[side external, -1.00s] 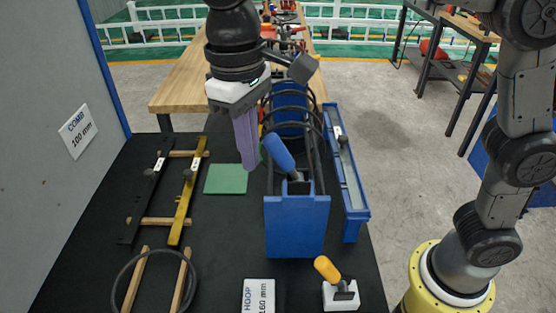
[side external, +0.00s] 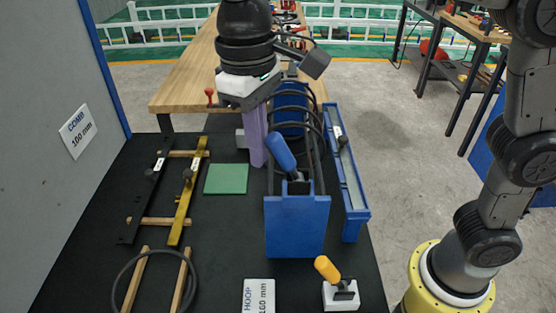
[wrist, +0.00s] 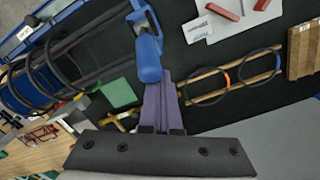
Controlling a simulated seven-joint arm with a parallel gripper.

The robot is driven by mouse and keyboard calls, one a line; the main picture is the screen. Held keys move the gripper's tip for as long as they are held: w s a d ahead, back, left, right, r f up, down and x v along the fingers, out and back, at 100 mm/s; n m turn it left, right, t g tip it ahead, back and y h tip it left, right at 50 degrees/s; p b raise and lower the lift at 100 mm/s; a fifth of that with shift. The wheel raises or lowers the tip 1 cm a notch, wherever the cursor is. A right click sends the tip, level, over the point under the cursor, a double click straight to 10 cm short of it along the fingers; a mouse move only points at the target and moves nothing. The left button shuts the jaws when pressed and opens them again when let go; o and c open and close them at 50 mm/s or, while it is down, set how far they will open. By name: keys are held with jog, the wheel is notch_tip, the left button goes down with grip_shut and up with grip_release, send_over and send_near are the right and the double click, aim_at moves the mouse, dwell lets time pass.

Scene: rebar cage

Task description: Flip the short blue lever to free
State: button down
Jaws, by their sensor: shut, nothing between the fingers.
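The short blue lever (side external: 281,152) tilts up and left from the top of a blue block (side external: 297,225) in the side view. It also shows in the wrist view (wrist: 147,60), its rounded end beside my fingertips. My gripper (side external: 258,164) has purple fingers, shut and empty, pointing down just left of and behind the lever's end. The fingers also show in the wrist view (wrist: 153,86). I cannot tell whether they touch the lever.
Dark hoops (side external: 313,125) stand behind the lever, beside a long blue tray (side external: 356,215). A yellow-handled lever (side external: 327,268) stands in front right. A green plate (side external: 227,179) lies left, near wooden rails with a yellow bar (side external: 183,210). Black mat is bare between.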

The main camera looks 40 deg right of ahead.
jog(key=shift+s+d, duration=0.1)
jog(key=shift+s+d+r, duration=0.25)
jog(key=shift+s+d, duration=0.1)
jog(key=shift+s, duration=0.05)
jog(key=shift+d, duration=0.1)
jog(key=shift+s+d+r, duration=0.2)
jog(key=shift+s+d, duration=0.2)
jog(key=shift+s, duration=0.05)
dwell(0.4)
jog(key=shift+s+d, duration=0.5)
